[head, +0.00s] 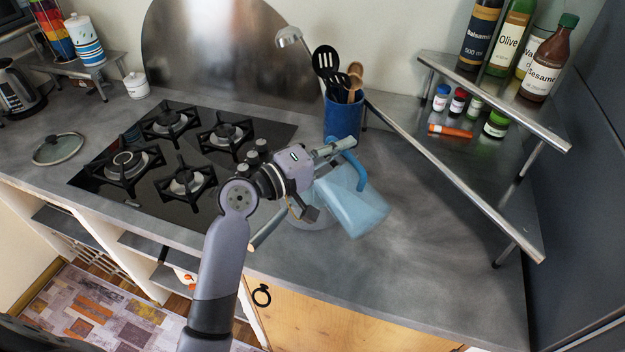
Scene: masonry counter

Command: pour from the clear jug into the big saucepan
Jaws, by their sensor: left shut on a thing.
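The clear jug (358,208), bluish with a blue handle (353,172), is strongly tilted above the counter right of the hob. My left gripper (325,180) is shut on the jug and covers part of it. A pan (307,218), probably the big saucepan, stands on the counter beneath the gripper and jug. Its handle (266,230) points to the lower left, and most of the pan is hidden. I cannot tell whether the jug's mouth is over the pan or whether liquid is flowing. My right gripper is not in view.
A blue utensil pot (343,118) stands behind the jug. A metal corner shelf (480,180) with bottles and small jars fills the right. The gas hob (135,190) is empty. A glass lid (58,149) lies at the left. The counter (430,270) at front right is clear.

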